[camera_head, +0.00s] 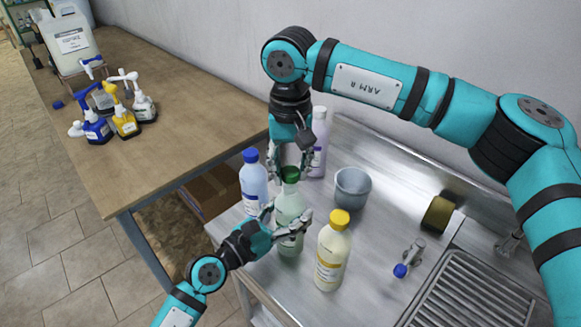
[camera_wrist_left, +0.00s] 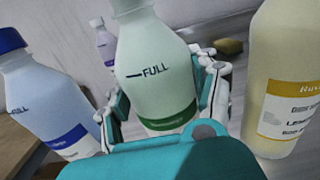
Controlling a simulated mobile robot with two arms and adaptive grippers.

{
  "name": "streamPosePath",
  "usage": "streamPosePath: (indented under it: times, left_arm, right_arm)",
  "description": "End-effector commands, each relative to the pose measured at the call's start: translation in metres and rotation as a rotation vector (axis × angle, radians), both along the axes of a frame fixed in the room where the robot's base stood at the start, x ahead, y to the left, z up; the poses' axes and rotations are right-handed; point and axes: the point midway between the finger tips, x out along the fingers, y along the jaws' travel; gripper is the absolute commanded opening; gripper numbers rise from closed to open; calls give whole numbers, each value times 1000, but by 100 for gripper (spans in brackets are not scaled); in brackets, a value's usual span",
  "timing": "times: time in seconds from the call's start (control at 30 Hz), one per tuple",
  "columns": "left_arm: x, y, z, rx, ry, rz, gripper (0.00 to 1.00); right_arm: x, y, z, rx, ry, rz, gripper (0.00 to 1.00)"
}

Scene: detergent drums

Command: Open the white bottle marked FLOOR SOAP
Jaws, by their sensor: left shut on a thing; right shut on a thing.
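A pale green-white bottle (camera_head: 289,207) with a green cap (camera_head: 290,174) stands upright on the metal counter. My left gripper (camera_head: 287,218) is shut around its body from the front. In the left wrist view the bottle (camera_wrist_left: 155,70) shows a FULL mark and a green label too small to read; its cap is out of frame. My right gripper (camera_head: 291,168) is above it, shut on the green cap, with its fingers pointing down. I cannot read FLOOR SOAP on any bottle.
Close by stand a blue-capped bottle (camera_head: 253,185), a yellow-capped bottle (camera_head: 333,250), a purple-labelled bottle (camera_head: 319,140) and a grey cup (camera_head: 352,188). A sponge (camera_head: 439,212) and a small blue-capped item (camera_head: 408,258) lie to the right. Pump bottles (camera_head: 124,122) stand on the wooden table (camera_head: 190,110).

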Motion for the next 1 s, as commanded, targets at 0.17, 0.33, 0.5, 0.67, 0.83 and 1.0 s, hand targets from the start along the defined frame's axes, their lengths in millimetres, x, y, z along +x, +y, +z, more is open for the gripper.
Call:
streamPosePath:
  times: [0.17,0.33,0.5,0.67,0.83,1.0]
  left_arm:
    - [0,0,0,1,-1,1,0]
    - [0,0,0,1,-1,1,0]
    - [0,0,0,1,-1,1,0]
    - [0,0,0,1,-1,1,69]
    - [0,0,0,1,-1,0,89]
    - [0,0,0,0,0,0,89]
  right_arm:
    - [0,1,13,1,-3,0,0]
    - [0,1,35,1,-3,1,0]
    - [0,0,40,0,0,1,0]
    - [0,0,40,0,0,1,0]
    - [0,0,40,0,0,0,0]
    - [0,0,40,0,0,0,0]
